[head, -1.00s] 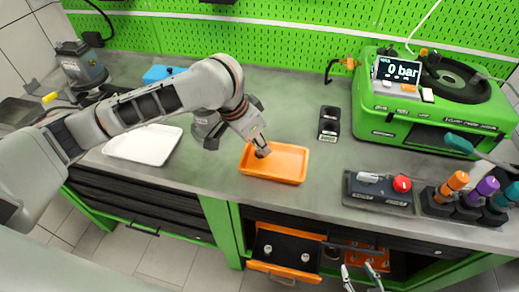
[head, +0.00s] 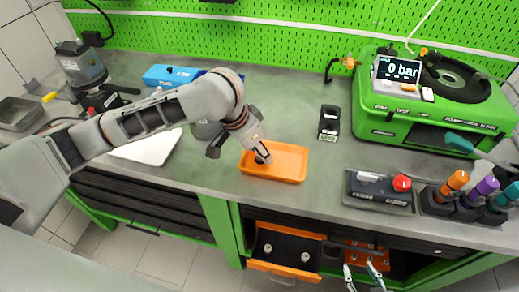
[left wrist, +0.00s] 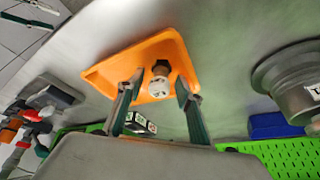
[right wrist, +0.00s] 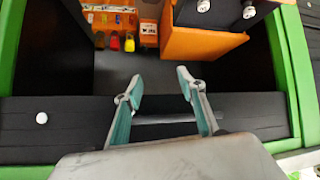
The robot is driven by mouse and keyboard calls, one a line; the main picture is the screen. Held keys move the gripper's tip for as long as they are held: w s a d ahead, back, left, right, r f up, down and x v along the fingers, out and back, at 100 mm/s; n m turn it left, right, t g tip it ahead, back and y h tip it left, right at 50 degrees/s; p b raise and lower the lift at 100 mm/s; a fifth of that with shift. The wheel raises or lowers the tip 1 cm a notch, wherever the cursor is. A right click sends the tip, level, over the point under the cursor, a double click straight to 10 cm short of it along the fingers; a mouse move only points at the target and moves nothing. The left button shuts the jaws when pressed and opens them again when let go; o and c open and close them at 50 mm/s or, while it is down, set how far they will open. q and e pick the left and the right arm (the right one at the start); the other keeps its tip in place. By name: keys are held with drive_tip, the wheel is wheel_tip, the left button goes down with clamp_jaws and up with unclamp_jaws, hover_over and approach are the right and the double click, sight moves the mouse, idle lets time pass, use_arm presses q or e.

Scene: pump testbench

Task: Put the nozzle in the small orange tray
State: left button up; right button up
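The small orange tray (head: 290,165) lies on the grey bench, and it also shows in the left wrist view (left wrist: 105,75). The nozzle (left wrist: 160,80), with a dark hex part and a pale end, is within the tray's outline in the left wrist view. My left gripper (left wrist: 158,90) is above the tray with its fingers apart on either side of the nozzle, and a gap shows at each side. In the head view the left gripper (head: 262,152) partly hides the nozzle. My right gripper (right wrist: 160,83) is open and empty in front of the bench's open drawers.
A white tray (head: 150,148) lies left of the orange tray, partly behind my left arm. A black holder (head: 329,123), a control box with a red button (head: 380,190) and the green test unit (head: 430,125) stand to the right. An open drawer (head: 287,246) is below.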

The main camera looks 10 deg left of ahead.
use_arm(q)
drive_tip(key=v, duration=1.2)
idle(0.3)
